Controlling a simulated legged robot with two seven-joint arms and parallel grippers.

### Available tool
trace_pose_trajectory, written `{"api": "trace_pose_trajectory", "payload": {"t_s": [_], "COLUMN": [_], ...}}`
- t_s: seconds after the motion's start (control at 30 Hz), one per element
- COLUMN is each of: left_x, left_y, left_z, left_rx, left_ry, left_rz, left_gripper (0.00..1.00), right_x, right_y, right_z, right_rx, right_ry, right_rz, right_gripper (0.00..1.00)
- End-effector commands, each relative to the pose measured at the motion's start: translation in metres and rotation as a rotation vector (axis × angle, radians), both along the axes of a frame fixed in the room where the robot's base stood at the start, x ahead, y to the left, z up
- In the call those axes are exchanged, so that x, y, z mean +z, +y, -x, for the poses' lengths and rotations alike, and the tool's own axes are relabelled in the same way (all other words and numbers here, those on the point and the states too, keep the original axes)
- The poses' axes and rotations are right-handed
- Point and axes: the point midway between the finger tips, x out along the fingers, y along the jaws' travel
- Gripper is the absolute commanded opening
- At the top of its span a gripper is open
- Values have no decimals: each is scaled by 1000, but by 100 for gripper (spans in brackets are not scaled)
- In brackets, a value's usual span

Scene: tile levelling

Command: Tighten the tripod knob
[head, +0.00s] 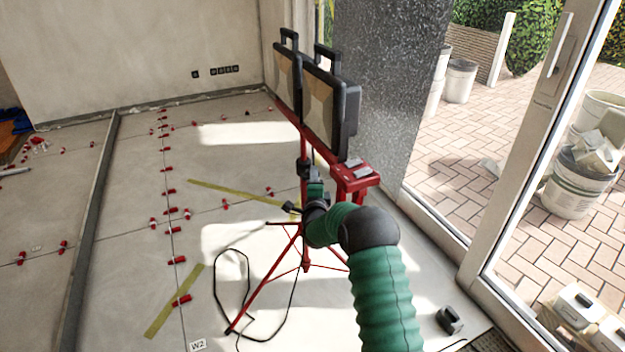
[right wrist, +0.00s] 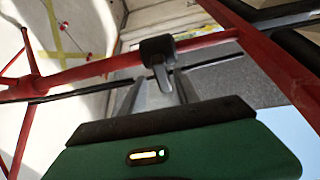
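The red tripod (head: 270,275) stands on the tiled floor with two work lights on its crossbar. A black collar (head: 304,168) sits on its mast. In the right wrist view a black knob fitting (right wrist: 158,47) sits on a red tube, straight ahead of my right gripper (right wrist: 160,82). The grey fingers reach up to the fitting's lower part. I cannot tell whether they are shut on it or only around it. In the head view my green right arm reaches the mast just below the crossbar, and its fingertips are hidden. My left gripper is not in view.
The work lights (head: 328,100) hang above my right arm. A black cable (head: 218,285) loops on the floor by the tripod legs. Red levelling clips (head: 182,300) dot the tiles. A dark pillar (head: 385,90) and a glass door frame (head: 535,130) stand to the right.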

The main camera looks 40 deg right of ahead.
Motion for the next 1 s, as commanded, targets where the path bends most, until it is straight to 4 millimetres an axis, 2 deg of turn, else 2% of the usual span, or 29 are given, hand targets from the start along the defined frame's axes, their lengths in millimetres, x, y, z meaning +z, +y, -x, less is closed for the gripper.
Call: {"api": "trace_pose_trajectory", "payload": {"t_s": [0.27,0.37,0.47,0.8,1.0], "left_x": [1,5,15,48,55], "left_y": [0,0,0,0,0], "left_z": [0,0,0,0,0], "left_rx": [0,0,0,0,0], "left_ry": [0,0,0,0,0], "left_rz": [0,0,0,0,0], "left_gripper": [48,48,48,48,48], "right_x": [3,4,7,5,2], "right_y": [2,7,19,82,105], "right_z": [-1,4,18,94,122], "right_rx": [4,4,5,4,4], "right_ry": [-3,-2,0,2,-1], "right_rz": [3,3,1,-1,-1], "right_gripper": [38,38,38,38,38]}}
